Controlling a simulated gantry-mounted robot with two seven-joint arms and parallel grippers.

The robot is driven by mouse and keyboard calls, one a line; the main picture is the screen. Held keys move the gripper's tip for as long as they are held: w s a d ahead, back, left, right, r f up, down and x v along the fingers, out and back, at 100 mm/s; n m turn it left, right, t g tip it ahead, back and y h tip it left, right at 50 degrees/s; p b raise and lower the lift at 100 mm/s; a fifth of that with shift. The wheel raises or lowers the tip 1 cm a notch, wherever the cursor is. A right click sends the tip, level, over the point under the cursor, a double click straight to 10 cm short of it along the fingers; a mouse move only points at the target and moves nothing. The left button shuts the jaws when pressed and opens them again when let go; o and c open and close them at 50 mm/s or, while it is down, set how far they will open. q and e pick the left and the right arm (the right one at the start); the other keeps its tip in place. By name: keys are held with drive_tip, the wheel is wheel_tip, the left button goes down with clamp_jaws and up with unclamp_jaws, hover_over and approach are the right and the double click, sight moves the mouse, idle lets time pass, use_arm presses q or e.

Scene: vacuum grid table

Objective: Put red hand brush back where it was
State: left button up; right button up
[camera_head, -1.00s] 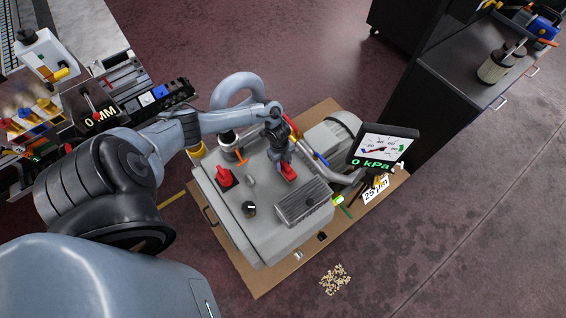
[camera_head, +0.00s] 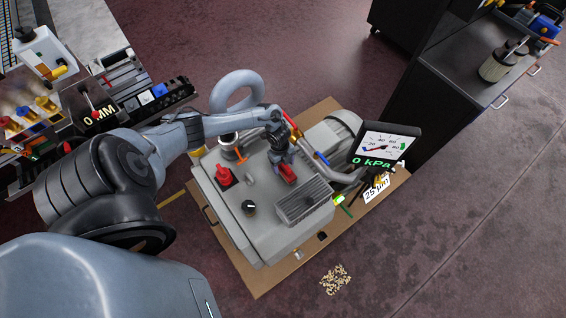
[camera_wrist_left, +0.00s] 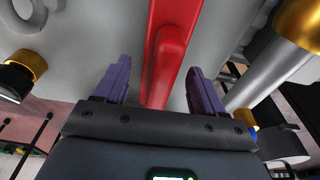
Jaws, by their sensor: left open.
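A red object with a long handle, which looks like the red hand brush (camera_head: 288,173), lies on top of the grey machine box (camera_head: 236,215). Its bristles cannot be made out. My left gripper (camera_head: 281,156) is right at it, over the box top. In the left wrist view the red handle (camera_wrist_left: 172,55) runs between the two purple fingers of the left gripper (camera_wrist_left: 158,82). The fingers are apart, with a visible gap on each side of the handle. My right gripper is not in view.
A red switch (camera_head: 223,176), a black knob (camera_head: 249,208) and a ribbed block (camera_head: 304,201) stand on the box top. A gauge display (camera_head: 384,145) and a grey hose (camera_head: 236,86) are close by. Pale chips (camera_head: 335,279) lie on the floor.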

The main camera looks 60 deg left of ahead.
use_arm(q)
drive_tip(key=r+p, duration=0.1)
drive_tip(key=r, duration=0.2)
drive_tip(key=a+r+p, duration=0.1)
drive_tip(key=r, duration=0.3)
drive_tip(key=r+p, duration=0.1)
drive_tip(key=r, duration=0.2)
drive_tip(key=shift+s+a+r, duration=0.1)
drive_tip(key=shift+a+r, duration=0.15)
drive_tip(key=shift+r, duration=0.1)
drive_tip(key=shift+a+r, duration=0.1)
drive_tip(key=shift+r, duration=0.6)
idle(0.4)
